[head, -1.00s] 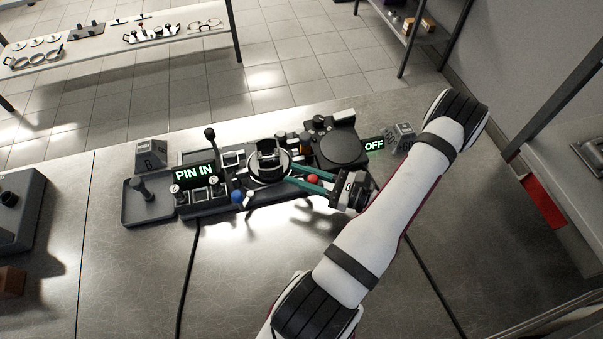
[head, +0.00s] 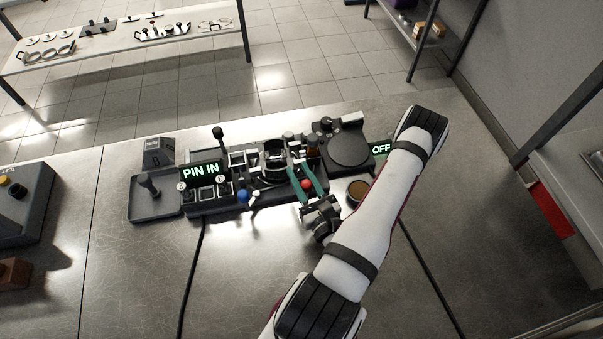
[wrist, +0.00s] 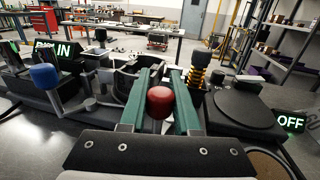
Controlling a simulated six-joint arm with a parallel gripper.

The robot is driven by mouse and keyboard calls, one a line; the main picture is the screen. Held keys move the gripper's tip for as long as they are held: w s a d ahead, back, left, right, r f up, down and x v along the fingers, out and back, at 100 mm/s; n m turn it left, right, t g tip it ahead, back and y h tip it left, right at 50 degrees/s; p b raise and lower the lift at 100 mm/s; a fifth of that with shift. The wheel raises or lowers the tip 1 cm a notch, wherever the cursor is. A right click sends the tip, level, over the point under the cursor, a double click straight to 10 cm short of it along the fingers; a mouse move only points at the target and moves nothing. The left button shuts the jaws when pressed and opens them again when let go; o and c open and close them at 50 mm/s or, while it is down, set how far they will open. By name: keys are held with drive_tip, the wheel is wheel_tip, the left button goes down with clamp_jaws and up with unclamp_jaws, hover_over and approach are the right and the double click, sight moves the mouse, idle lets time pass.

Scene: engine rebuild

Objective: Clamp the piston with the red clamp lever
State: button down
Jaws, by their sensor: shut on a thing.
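The red clamp lever's round knob (head: 307,184) is at the front right of the fixture. In the wrist view the red knob (wrist: 160,102) sits between my two green fingers. My gripper (head: 298,168) is shut on the lever, reaching over it from the front right. The fingertips are beside the dark round holder (head: 275,153) in the middle of the fixture, which also shows in the wrist view (wrist: 126,82). I cannot clearly tell the piston from this holder. The fingers cover part of the lever's shaft and the holder's right side.
A blue-knobbed lever (head: 243,196) stands left of the red one. A "PIN IN" sign (head: 202,170) is at left, an "OFF" sign (head: 381,149) at right beside a black turntable (head: 348,147). A brown-topped disc (head: 358,189) is close to my arm. The front bench is clear.

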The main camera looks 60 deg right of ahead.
drive_tip(key=shift+h, duration=0.3)
idle(0.4)
drive_tip(key=c, duration=0.6)
unclamp_jaws()
drive_tip(key=shift+m+g, duration=0.3)
drive_tip(key=v, duration=1)
drive_tip(key=shift+s, duration=0.25)
drive_tip(key=shift+s+a, duration=0.45)
drive_tip(key=shift+a, duration=0.15)
drive_tip(key=shift+c, duration=0.2)
